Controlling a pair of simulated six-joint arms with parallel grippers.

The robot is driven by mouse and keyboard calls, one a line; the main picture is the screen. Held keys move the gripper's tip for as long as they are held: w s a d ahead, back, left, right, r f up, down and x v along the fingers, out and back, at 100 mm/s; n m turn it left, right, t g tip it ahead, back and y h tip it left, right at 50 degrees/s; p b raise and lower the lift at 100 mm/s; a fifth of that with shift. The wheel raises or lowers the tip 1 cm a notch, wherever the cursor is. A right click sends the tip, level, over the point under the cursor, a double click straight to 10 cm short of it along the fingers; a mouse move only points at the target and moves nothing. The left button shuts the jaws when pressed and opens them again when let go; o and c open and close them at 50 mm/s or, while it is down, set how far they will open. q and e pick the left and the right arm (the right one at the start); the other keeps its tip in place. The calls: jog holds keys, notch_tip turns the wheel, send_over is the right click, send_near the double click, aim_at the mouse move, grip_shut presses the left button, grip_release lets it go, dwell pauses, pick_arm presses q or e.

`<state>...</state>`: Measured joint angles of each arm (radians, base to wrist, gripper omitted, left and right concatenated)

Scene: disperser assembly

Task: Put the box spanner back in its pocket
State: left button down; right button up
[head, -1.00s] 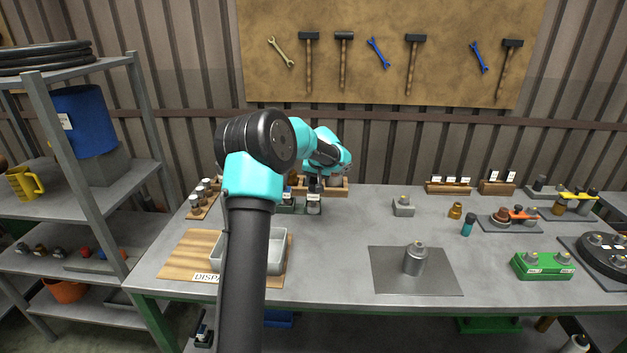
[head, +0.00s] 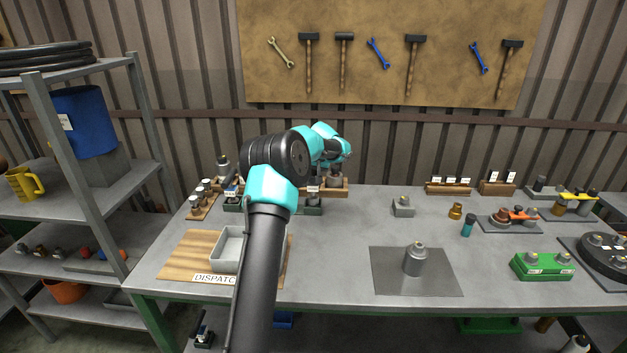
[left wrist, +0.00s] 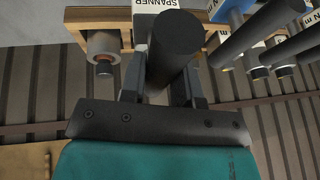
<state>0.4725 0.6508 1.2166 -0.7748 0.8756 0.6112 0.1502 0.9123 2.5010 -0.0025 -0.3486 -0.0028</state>
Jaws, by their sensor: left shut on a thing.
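My left gripper (left wrist: 163,85) is shut on the dark cylindrical box spanner (left wrist: 174,58), which stands between its two fingers in the left wrist view. A white label reading SPANNER (left wrist: 172,3) shows just beyond it, on the rack at the top edge. The pocket's opening and the spanner's lower end are hidden, so I cannot tell whether it is seated. In the head view my left gripper (head: 316,184) is at the back of the bench, by the wooden rack (head: 340,190), and looks small and dark. My right gripper is not in view.
Black-handled tools with blue parts (left wrist: 246,38) stand close on the right in the left wrist view. A pale roller-like piece (left wrist: 103,46) is on the left. A grey tray (head: 229,247) and a metal can (head: 415,260) stand nearer the front. The middle bench is mostly clear.

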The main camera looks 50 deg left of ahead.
pick_arm(q)
jog(key=shift+w+a+f, duration=0.15)
jog(key=shift+f, duration=1.7)
jog(key=c, duration=0.8)
grip_release()
jog(key=shift+c, duration=0.2)
jog(key=v, duration=1.2)
